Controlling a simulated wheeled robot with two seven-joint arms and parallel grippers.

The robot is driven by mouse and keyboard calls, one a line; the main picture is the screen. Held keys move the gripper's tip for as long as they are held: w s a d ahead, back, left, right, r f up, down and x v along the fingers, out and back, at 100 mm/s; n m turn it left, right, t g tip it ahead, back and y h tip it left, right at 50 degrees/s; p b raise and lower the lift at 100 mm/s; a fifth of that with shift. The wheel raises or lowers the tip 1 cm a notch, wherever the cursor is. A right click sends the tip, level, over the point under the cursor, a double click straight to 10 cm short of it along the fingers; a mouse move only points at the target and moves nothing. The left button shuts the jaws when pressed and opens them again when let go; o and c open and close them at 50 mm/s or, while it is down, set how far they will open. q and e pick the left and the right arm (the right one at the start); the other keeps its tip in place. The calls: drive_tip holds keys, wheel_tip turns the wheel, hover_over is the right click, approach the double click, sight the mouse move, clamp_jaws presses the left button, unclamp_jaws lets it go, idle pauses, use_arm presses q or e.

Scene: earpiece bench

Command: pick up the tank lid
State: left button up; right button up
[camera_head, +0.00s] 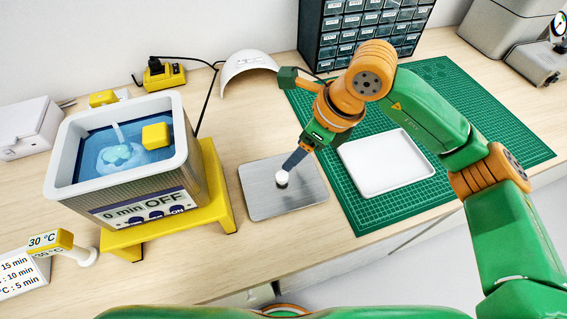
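My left gripper is out of view.
The tank stands on a yellow stand (225,213). A white tray (357,178) lies on a green cutting mat (462,88) right of the lid. A white arched piece (247,72) and a drawer cabinet (318,46) stand behind. Bare bench lies in front of the lid.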

sight(283, 174)
drive_tip(key=s+a+f+p, duration=0.2)
drive_tip(key=s+p, duration=0.1)
drive_tip(key=shift+s+a+f, duration=0.1)
drive_tip(key=shift+s, duration=0.15)
drive_tip(key=f, duration=0.1)
drive_tip(key=w+f, duration=0.1)
drive_tip(key=shift+w+a+f, duration=0.1)
drive_tip(key=shift+a+f, duration=0.1)
drive_tip(key=shift+f, duration=0.2)
drive_tip(key=shift+w+f, duration=0.1)
drive_tip(key=shift+w, duration=0.1)
drive_tip(key=shift+c, duration=1.2)
drive_tip(key=shift+s, duration=0.3)
clamp_jaws()
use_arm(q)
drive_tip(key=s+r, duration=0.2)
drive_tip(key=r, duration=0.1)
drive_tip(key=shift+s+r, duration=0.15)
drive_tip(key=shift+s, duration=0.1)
use_arm(e)
drive_tip(key=shift+w, duration=0.15)
